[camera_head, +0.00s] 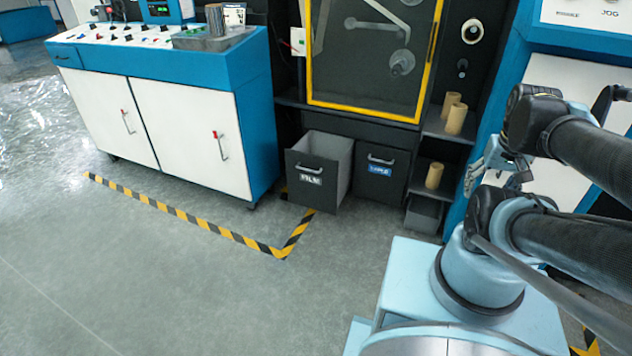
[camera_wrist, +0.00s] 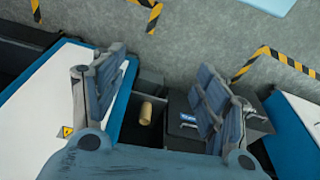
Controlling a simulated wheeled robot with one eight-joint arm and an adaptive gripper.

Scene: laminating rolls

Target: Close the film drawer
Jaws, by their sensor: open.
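The film drawer (camera_head: 308,181) is a dark grey box with a white FILM label and a bar handle. In the head view it stands pulled out of the machine's base, its inside showing. My gripper (camera_head: 473,178) is to its right, clear of it, above the floor by the shelves. In the wrist view my gripper (camera_wrist: 160,88) has its two fingers spread wide with nothing held. A dark box beyond the right finger (camera_wrist: 253,118) appears to be the film drawer, partly hidden by that finger.
A dark drawer with a blue label (camera_head: 381,172) sits shut just right of the film drawer. Cardboard cores (camera_head: 434,175) stand on shelves further right. A white-doored cabinet (camera_head: 190,130) is at the left. The floor in front is clear, with striped tape (camera_head: 190,215).

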